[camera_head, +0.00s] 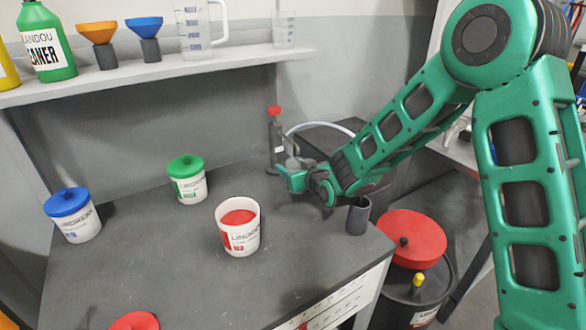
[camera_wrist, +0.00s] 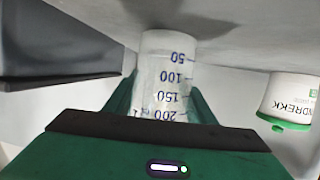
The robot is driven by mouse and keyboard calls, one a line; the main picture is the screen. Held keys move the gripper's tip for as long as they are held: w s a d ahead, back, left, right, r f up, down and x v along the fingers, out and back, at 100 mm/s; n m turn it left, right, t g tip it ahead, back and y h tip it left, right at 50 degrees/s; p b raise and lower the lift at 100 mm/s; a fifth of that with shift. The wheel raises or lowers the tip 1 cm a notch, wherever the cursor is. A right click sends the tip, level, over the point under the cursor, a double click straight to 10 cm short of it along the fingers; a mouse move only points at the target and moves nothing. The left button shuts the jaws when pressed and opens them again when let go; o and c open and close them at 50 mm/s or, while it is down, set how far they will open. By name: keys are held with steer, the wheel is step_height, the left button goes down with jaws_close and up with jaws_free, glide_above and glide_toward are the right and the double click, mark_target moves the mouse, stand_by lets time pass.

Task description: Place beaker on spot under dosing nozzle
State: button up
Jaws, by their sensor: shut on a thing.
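The clear beaker (camera_wrist: 165,75) with blue volume marks stands between the green fingers of my gripper (camera_wrist: 163,100) in the wrist view. My gripper is shut on it. The wrist picture is upside down, with the beaker's base close to the grey worktop. In the head view my gripper (camera_head: 291,177) is low over the back right of the worktop, and I cannot make out the beaker clearly there. A dosing stand with a red top (camera_head: 275,130) is just behind my gripper. I cannot clearly see its nozzle tip or the spot.
On the worktop (camera_head: 150,260) are a blue-lidded tub (camera_head: 75,215), a green-lidded tub (camera_head: 187,180) and an open tub with red contents (camera_head: 240,228). A dark cup (camera_head: 358,215) stands at the right edge. A dark box (camera_head: 325,140) is behind my arm. A red-lidded drum (camera_head: 410,240) is beyond.

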steer(key=o, duration=1)
steer(key=shift+f, duration=0.1)
steer(key=v, duration=0.7)
steer(key=shift+s+d, duration=0.15)
steer(key=shift+s, duration=0.1)
